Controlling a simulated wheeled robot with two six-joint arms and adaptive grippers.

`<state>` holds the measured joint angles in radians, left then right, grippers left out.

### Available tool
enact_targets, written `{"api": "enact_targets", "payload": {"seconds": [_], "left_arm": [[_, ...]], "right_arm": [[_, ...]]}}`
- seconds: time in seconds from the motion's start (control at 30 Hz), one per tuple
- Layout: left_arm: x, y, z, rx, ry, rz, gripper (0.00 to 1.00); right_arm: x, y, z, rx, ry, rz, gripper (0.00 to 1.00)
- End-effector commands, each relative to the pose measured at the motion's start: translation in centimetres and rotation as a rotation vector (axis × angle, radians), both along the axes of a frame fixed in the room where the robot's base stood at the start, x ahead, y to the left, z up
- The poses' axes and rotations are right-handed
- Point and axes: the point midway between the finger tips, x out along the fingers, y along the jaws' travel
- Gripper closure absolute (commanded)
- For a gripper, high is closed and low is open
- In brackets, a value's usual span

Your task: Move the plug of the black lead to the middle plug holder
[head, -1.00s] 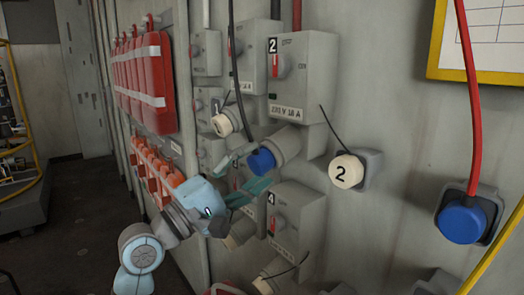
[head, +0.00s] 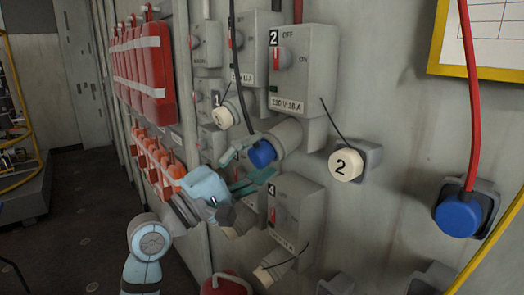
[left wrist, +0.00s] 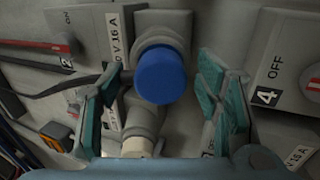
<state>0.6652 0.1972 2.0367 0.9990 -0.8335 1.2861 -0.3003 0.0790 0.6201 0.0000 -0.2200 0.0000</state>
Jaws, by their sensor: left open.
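The black lead (head: 236,80) hangs down the wall to a blue plug (head: 262,154), which sits in the angled grey socket below switch box 2 (head: 300,75). My left gripper (head: 252,165) is open, its teal fingers on either side of the blue plug in the head view. In the left wrist view the blue plug (left wrist: 162,76) shows between the open fingers, with gaps on both sides. Grey fittings at the bottom edge (head: 336,284) are cut off; I cannot tell whether one is the middle plug holder. My right gripper is not in view.
A second blue plug (head: 458,216) on a red lead (head: 470,100) sits at the right. White caps 1 (head: 224,117) and 2 (head: 346,164) are close to the gripper. Switch box 4 (head: 292,210) is just below. Red extinguisher-like canisters (head: 150,85) hang at the left.

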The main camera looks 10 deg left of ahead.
Motion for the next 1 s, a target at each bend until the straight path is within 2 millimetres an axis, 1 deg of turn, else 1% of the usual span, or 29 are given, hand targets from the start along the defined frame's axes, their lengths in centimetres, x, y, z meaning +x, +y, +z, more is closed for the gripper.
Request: {"api": "enact_targets", "payload": {"seconds": [0.5,0.77,1.0], "left_arm": [[0.00,-0.02,-0.01,0.000,0.001,0.000,0.42],[0.02,-0.02,0.03,0.000,0.003,-0.001,0.42],[0.02,-0.03,-0.05,0.000,0.001,0.000,0.42]], "right_arm": [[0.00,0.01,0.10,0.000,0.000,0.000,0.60],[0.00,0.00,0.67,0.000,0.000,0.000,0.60],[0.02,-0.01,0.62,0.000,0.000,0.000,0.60]]}}
